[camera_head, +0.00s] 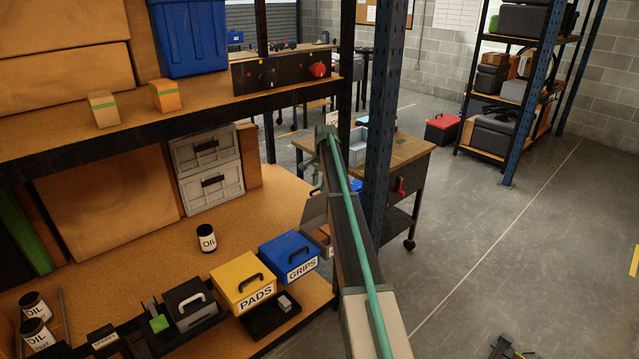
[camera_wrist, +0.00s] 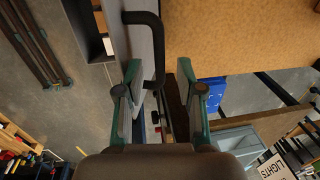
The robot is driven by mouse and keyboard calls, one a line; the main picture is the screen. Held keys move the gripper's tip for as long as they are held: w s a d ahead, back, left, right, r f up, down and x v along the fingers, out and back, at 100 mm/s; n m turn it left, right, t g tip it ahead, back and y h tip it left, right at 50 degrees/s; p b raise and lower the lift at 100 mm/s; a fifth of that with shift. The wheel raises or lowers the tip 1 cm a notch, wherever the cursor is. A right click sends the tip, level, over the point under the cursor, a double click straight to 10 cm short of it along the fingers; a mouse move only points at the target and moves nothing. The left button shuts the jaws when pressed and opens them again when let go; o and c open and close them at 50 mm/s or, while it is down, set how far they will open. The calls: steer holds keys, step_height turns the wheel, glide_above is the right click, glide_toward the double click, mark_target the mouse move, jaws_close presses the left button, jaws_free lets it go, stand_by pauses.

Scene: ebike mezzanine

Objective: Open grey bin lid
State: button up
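The grey bin (camera_head: 321,240) stands on the shelf right of the blue GRIPS bin, partly hidden by my arm. Its grey lid (camera_head: 312,209) appears raised and tilted. In the wrist view a grey panel (camera_wrist: 143,62), apparently this lid, stands edge-on with a black handle (camera_wrist: 159,40). My gripper (camera_wrist: 157,68) is open. The near end of the handle lies between its fingers in the picture; contact cannot be told. My arm hides the gripper in the head view.
The blue GRIPS bin (camera_head: 289,254), yellow PADS bin (camera_head: 250,282) and a dark bin with a white handle (camera_head: 190,303) stand in a row leftwards. A blue post (camera_head: 385,130) rises close beside my arm. An oil can (camera_head: 206,238) stands behind the bins.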

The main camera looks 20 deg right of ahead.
steer(key=shift+f, duration=0.35)
jaws_close()
steer(key=shift+a, duration=0.1)
